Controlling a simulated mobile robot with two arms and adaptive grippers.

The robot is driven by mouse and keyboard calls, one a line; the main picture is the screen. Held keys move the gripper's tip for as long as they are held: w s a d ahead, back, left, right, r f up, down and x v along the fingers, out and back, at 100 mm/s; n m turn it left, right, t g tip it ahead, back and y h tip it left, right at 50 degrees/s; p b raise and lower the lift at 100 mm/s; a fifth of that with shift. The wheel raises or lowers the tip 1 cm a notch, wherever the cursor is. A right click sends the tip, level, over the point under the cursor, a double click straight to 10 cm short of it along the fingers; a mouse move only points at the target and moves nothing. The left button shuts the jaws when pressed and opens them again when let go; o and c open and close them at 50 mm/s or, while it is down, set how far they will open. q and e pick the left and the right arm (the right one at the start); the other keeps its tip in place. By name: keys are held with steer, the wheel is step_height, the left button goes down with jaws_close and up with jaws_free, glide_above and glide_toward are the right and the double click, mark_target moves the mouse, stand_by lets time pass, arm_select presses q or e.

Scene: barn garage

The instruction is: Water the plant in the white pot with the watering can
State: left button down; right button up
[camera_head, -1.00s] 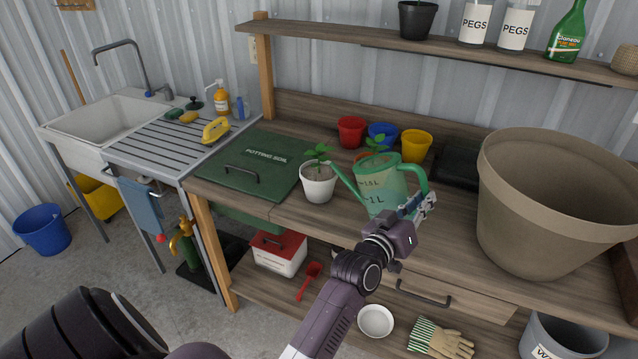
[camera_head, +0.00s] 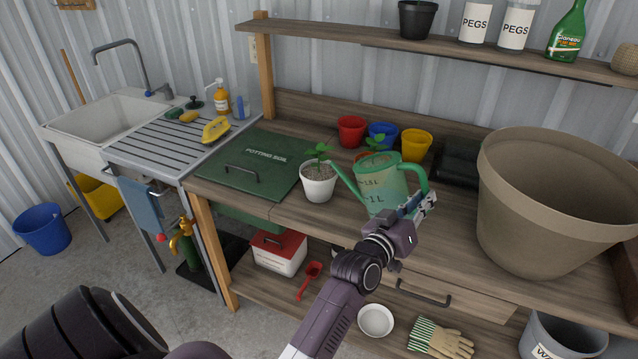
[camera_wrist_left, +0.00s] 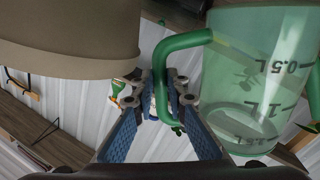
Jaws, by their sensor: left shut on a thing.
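The green translucent watering can (camera_head: 378,184) is upright over the bench, with its spout pointing left toward the white pot. My left gripper (camera_head: 419,204) is shut on the can's handle at its right side. In the left wrist view the fingers (camera_wrist_left: 163,101) close around the green handle, beside the can body (camera_wrist_left: 248,85). My right gripper is not in view.
A large beige pot (camera_head: 545,200) stands right of the can. Red (camera_head: 351,131), blue (camera_head: 383,134) and yellow (camera_head: 416,146) pots stand behind, with another seedling partly hidden by the can. The green potting soil lid (camera_head: 245,163) lies left. A shelf (camera_head: 360,37) runs above.

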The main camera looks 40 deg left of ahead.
mark_target(420, 173)
arm_select(q)
steer(key=shift+r, duration=0.3)
steer(key=shift+a+r+n+p, duration=0.15)
steer(key=shift+r+n+p, duration=0.05)
steer(key=shift+r+p, duration=0.4)
steer(key=shift+a+r+n+p, duration=0.2)
steer(key=shift+r+p, duration=0.25)
steer(key=shift+p, duration=0.2)
steer(key=shift+a+r+p, duration=0.1)
steer(key=shift+r+p, duration=0.3)
steer(key=shift+p, duration=0.05)
steer(key=shift+n, duration=0.3)
steer(key=shift+w+a+r+n+p, duration=0.1)
steer(key=shift+a+r+n+p, duration=0.2)
steer(key=shift+r+p, duration=0.45)
steer(key=shift+a+r+n+p, duration=0.2)
steer(key=shift+a+r+p, duration=0.05)
steer(key=shift+r+p, duration=0.45)
stand_by(0.7)
